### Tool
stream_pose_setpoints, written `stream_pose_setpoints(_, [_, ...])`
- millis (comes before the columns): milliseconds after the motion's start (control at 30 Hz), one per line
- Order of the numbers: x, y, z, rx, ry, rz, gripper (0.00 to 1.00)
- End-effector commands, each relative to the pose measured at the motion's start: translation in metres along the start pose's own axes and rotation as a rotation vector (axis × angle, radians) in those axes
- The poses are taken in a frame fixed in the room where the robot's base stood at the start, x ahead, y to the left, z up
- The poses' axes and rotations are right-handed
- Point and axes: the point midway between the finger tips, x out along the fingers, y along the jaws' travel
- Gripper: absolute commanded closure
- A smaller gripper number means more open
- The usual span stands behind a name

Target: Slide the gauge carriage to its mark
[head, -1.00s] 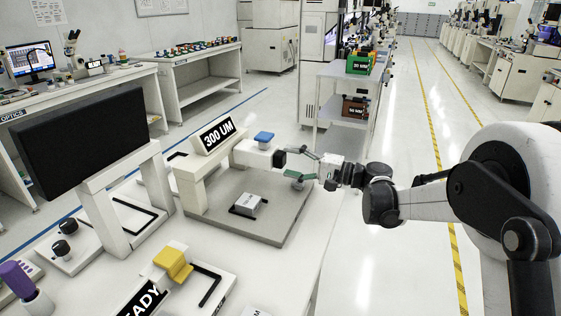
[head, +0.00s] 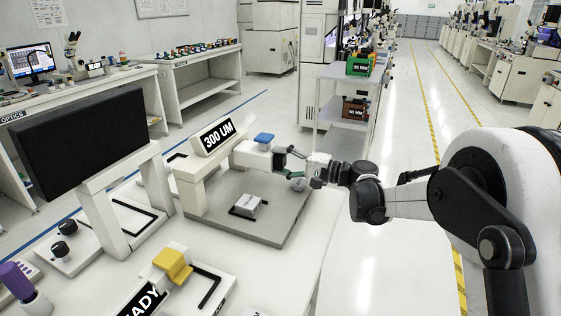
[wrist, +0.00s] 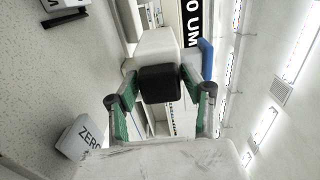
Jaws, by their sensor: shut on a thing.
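The gauge stands on a grey slab (head: 235,205), with a "300 UM" sign (head: 218,136) on its white post. A white carriage block (head: 252,156) juts right from it, with a blue cap (head: 264,138) on top. The block's black end grip (wrist: 160,84) fills the middle of the wrist view. My gripper (head: 288,165) is at the right end of the block. In the wrist view, its green finger pads (wrist: 156,92) close on the black grip from both sides. The mark cannot be made out.
A small white block (head: 248,205) lies on the slab below the carriage; a "ZERO" block (wrist: 85,138) shows in the wrist view. A yellow piece (head: 173,262) and a black monitor (head: 85,140) stand to the left. A shelf cart (head: 340,100) stands behind. The aisle at right is clear.

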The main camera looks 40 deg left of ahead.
Motion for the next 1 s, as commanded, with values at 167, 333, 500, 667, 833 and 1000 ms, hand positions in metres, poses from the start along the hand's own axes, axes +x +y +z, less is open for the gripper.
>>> stream_pose_setpoints(167, [0.0, 0.0, 0.001, 0.0, 0.0, 0.0, 1.0])
stream_pose_setpoints(333, [0.0, 0.001, 0.019, 0.0, -0.002, 0.0, 1.0])
stream_pose_setpoints(500, [0.001, 0.001, 0.056, 0.0, -0.002, 0.0, 1.0])
stream_pose_setpoints(667, [0.001, 0.001, 0.092, 0.0, -0.003, 0.0, 1.0])
stream_pose_setpoints(833, [0.0, 0.001, 0.117, 0.0, -0.001, 0.0, 1.0])
stream_pose_setpoints(1000, [0.0, 0.0, 0.125, 0.0, -0.002, 0.0, 1.0])
